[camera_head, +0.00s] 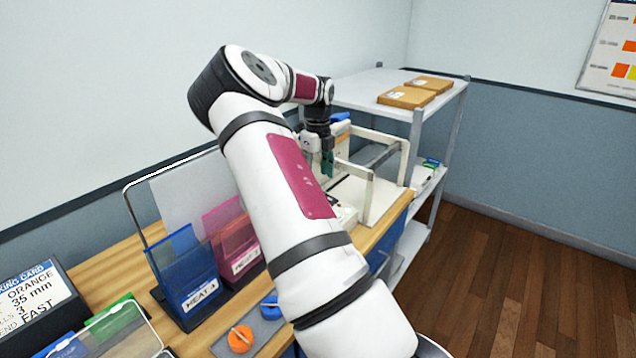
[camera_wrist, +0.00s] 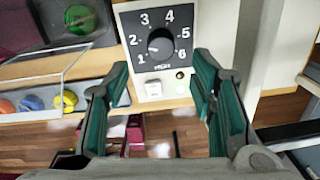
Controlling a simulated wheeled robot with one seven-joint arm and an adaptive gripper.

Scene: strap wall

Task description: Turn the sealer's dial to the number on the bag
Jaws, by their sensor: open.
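The sealer (camera_head: 377,190) stands at the far end of the bench in the head view, partly hidden by my arm. In the wrist view its dark dial panel (camera_wrist: 136,31) carries numbers 1 to 6 around a round knob (camera_wrist: 161,45). The knob's pale mark seems to face left, on the side of 2. My gripper (camera_wrist: 162,75) is open, its green-padded fingers apart on either side below the knob, holding nothing. It also shows in the head view (camera_head: 327,165) above the sealer.
A card stand (camera_head: 38,300) reads orange, 35 mm, fast. Orange (camera_head: 240,339) and blue (camera_head: 271,306) knobbed pieces lie at the bench front. A shelf (camera_head: 358,91) with flat brown boxes (camera_head: 406,97) stands behind the sealer. The floor to the right is clear.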

